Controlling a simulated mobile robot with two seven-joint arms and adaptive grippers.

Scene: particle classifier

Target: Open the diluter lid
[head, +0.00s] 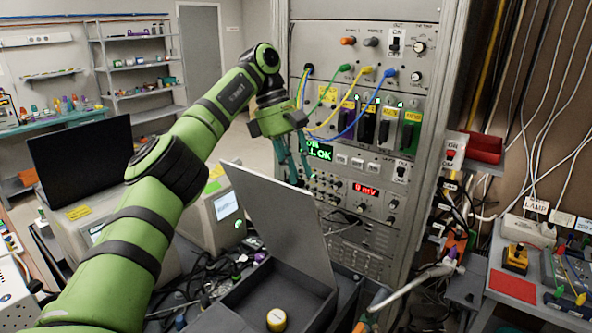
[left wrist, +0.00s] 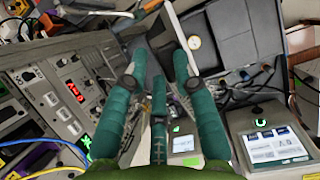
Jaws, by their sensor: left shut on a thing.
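The diluter appears as a dark grey open-topped box (head: 238,296) at the bottom middle of the head view. Its flat grey lid (head: 272,218) stands steeply raised at the box's back side. My left gripper (head: 298,165), with teal fingers, is at the lid's upper edge and shut on it; the lid hides part of the fingers. In the left wrist view the fingers (left wrist: 156,68) reach toward the box (left wrist: 228,50); the grip on the lid's thin edge is hard to make out. My right gripper is not in view.
A tall instrument rack (head: 352,190) with coloured cables stands close behind and right of the left gripper. A white device with a screen (head: 212,218) and a dark monitor (head: 80,160) stand left. Loose cables lie around the box.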

